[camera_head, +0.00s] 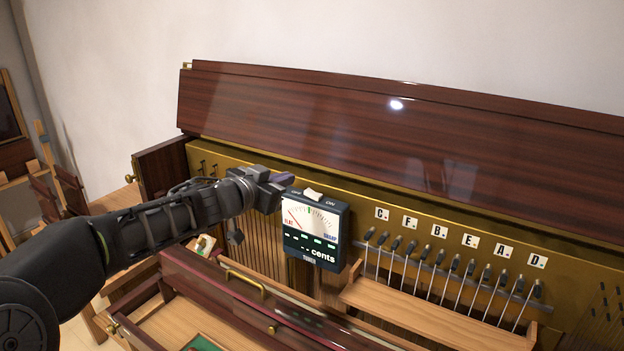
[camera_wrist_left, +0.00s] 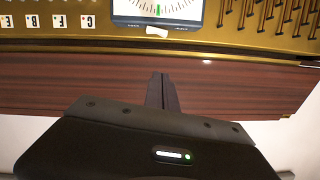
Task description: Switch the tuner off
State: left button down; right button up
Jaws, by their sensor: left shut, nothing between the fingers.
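The tuner (camera_head: 316,222) is a dark box with a white FLAT–SHARP dial and a display reading "-- cents"; it hangs on the brass panel. Its cream rocker switch (camera_head: 313,193) sits on the top face between the OFF and ON labels, ON at the right. My left gripper (camera_head: 285,179) is shut and empty, with its fingertips just left of the switch, near the OFF label; I cannot tell whether they touch the tuner. In the left wrist view, the shut fingers (camera_wrist_left: 162,92) point toward the switch (camera_wrist_left: 157,31), with a visible gap in the picture. The right gripper is out of view.
The raised dark wood lid (camera_head: 400,125) stands behind the tuner. Lettered tiles (camera_head: 440,231) and a row of tuning pins (camera_head: 455,264) lie to the right, above a wooden shelf (camera_head: 440,318). An open drawer (camera_head: 170,315) is below my left arm.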

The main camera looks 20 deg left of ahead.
pick_arm(q)
jog(key=shift+s+a+r, duration=0.1)
jog(key=shift+s+r, duration=0.05)
jog(key=shift+s, duration=0.1)
jog(key=shift+w, duration=0.1)
jog(key=b, duration=0.1)
send_over(313, 195)
jog(key=s+a, duration=0.2)
notch_tip(313, 195, down, 2)
jog(key=f, duration=0.1)
jog(key=f+b, duration=0.1)
jog(key=w+f+b, duration=0.1)
jog(key=f+b, duration=0.1)
jog(key=shift+w+a+f, duration=0.1)
jog(key=shift+f, duration=0.15)
